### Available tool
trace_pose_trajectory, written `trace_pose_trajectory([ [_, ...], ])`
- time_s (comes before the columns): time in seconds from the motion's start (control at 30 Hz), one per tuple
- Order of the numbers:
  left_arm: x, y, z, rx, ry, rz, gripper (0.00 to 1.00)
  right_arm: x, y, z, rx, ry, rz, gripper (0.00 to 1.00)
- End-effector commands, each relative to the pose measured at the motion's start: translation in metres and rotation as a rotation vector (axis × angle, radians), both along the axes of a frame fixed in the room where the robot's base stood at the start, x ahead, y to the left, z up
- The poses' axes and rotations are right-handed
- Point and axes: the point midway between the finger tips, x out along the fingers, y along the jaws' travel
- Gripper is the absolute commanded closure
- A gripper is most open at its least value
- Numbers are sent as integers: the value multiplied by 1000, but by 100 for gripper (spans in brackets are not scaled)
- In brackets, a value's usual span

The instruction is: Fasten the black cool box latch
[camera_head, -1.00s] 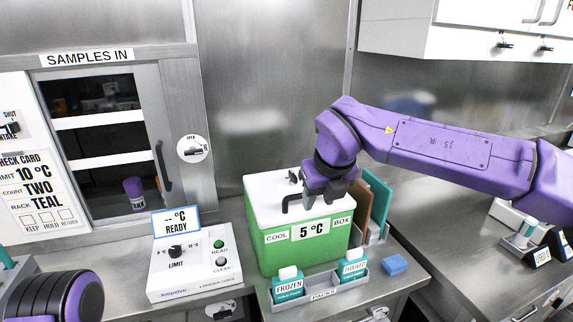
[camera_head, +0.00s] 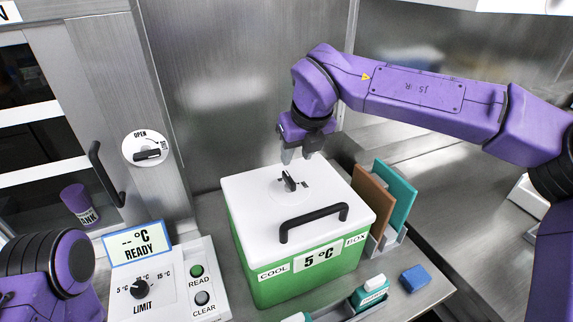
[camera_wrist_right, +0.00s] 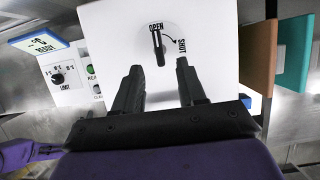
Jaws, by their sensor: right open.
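The cool box (camera_head: 300,275) is green with a white lid (camera_head: 250,200), which lies closed on top. The black latch (camera_head: 289,181) is a small knob on a white dial on the lid. In the right wrist view the black latch (camera_wrist_right: 157,43) points at the word OPEN, with SHUT to its right along a curved arrow. My right gripper (camera_head: 302,154) is open and empty, above the back of the lid behind the latch. In the right wrist view my right gripper (camera_wrist_right: 158,74) has its fingers spread, apart from the latch. My left gripper is out of view.
A black handle (camera_head: 313,221) stands up from the lid in front of the latch. Brown (camera_head: 371,203) and teal (camera_head: 397,197) panels stand in a rack at right. A blue block (camera_head: 415,279) lies on the counter. A logger dock (camera_head: 170,285) sits left of the box.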

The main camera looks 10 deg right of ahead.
Motion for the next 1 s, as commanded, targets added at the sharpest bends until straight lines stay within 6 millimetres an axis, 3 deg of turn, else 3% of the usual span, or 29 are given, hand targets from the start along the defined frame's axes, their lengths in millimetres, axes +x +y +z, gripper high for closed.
trace_pose_trajectory([
  [0.3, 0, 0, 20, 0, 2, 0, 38, 28, 6, -65, -2, 10, 2, 60],
  [0.4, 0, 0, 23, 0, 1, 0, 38, 35, 6, -79, -2, 7, 1, 60],
  [0.77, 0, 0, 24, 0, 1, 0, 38, 38, 6, -90, 0, 4, -2, 60],
  [0.9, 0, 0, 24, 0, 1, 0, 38, 38, 6, -90, 0, 4, -2, 100],
  [1.0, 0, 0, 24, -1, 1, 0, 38, 38, 6, -90, -1, 4, -1, 100],
])
